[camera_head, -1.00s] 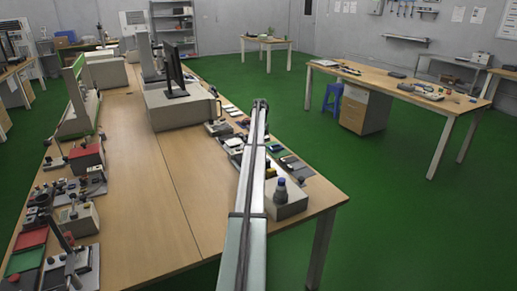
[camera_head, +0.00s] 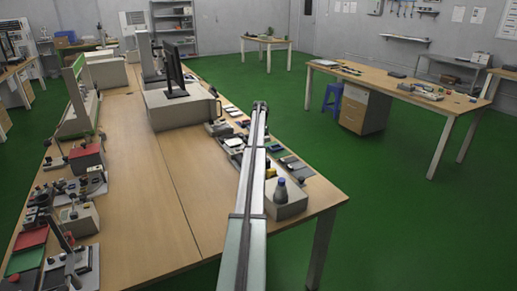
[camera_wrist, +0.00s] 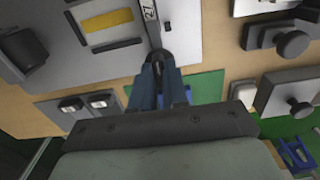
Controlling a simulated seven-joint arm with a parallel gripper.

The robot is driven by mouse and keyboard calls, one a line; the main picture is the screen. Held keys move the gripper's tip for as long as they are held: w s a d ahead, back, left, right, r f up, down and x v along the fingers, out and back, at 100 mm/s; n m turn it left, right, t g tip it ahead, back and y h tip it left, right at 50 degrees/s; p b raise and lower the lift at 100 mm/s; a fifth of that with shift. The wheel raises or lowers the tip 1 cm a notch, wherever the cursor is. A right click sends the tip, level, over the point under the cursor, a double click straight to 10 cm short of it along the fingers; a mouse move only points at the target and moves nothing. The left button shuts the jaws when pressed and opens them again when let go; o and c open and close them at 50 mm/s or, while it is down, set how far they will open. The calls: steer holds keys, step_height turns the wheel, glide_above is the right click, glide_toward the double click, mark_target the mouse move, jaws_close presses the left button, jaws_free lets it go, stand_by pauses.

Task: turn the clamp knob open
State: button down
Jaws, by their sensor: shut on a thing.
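In the wrist view my gripper (camera_wrist: 159,62) points away from the camera, with its two blue-grey fingers close together. The fingertips are shut on a small dark round knob (camera_wrist: 158,54), which I take as the clamp knob. They hide most of it. In the head view my arm reaches over the right side of the long bench, and the gripper and clamp knob cannot be made out.
A grey box with two switches (camera_wrist: 100,101) is at left. In the head view, devices line the wooden bench (camera_head: 150,190); its middle is clear.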

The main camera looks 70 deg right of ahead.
steer(key=shift+m, duration=2.1)
steer(key=shift+d+m, duration=0.15)
steer(key=shift+m, duration=2.15)
steer(key=shift+d+m, duration=0.1)
steer(key=shift+m, duration=4.3)
steer(key=c, duration=1.5)
jaws_free()
steer(key=shift+o, duration=1)
steer(key=shift+r, duration=0.1)
